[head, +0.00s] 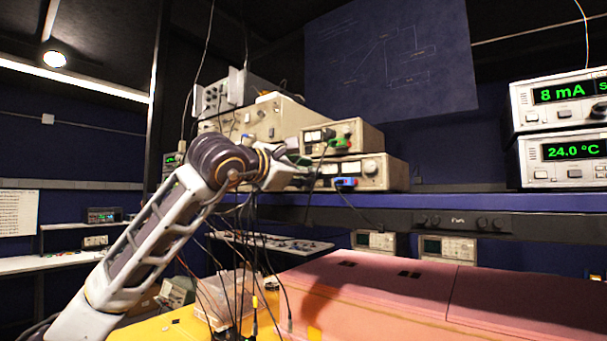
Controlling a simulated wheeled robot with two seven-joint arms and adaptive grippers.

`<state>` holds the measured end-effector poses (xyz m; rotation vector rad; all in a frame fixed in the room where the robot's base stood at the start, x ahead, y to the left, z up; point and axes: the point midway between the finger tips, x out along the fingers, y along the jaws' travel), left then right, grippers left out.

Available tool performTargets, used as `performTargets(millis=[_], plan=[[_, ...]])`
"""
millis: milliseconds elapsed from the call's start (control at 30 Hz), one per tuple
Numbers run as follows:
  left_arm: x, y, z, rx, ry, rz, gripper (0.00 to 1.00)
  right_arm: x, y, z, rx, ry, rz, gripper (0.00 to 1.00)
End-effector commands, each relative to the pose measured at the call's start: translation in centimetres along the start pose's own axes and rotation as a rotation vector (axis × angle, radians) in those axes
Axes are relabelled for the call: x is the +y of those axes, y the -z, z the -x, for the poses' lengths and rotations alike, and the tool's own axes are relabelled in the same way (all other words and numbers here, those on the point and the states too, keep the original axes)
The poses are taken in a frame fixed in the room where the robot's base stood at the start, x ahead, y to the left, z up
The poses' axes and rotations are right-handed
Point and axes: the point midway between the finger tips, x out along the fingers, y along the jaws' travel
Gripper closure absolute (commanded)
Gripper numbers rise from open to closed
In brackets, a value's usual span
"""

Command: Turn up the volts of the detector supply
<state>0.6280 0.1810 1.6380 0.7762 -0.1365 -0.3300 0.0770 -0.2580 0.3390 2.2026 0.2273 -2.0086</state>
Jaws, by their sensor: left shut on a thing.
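Bench supplies stand stacked on the blue shelf at centre. The lower supply (375,171) has a meter, a blue plug and a round knob at its right. The upper supply (357,138) has meters and a green plug. No readable label shows which is the detector supply. My left gripper (303,174) is at the left end of the lower supply's front, shut on what seems to be a knob there. The fingers hide that knob and this part of the panel. My right gripper is not in view.
Black cables hang below my left gripper. The blue shelf (480,201) runs to the right, with two green-lit readout units (560,118) showing 8 mA and 24.0 °C.

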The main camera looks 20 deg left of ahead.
Motion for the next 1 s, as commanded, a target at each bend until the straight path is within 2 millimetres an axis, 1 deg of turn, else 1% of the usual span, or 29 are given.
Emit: performTargets(millis=[67, 100, 233, 267, 533, 667, 867, 1000], plan=[[-0.1, 0.0, 0.0, 0.000, 0.001, 0.000, 1.00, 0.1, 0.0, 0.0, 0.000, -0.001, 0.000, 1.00], [-0.1, 0.0, 0.0, 0.000, 0.001, 0.000, 0.75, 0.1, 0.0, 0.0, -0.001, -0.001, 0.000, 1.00], [0.0, 0.0, 0.0, 0.000, 0.001, -0.001, 0.58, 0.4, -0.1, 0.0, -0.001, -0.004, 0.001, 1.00], [0.0, 0.0, 0.0, 0.000, 0.001, -0.001, 0.56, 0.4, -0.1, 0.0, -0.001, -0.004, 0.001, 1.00], [0.0, 0.0, 0.0, 0.000, 0.001, -0.001, 0.56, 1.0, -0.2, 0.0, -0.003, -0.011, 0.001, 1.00], [0.0, 0.0, 0.2, 0.000, 0.000, 0.000, 0.56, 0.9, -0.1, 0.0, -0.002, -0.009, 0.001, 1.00], [0.1, 0.0, 1.4, 0.000, 0.000, 0.000, 0.56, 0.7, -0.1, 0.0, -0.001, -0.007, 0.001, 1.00], [0.0, 0.1, 2.9, 0.001, -0.001, -0.002, 0.56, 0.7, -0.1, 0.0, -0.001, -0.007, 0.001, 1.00]])
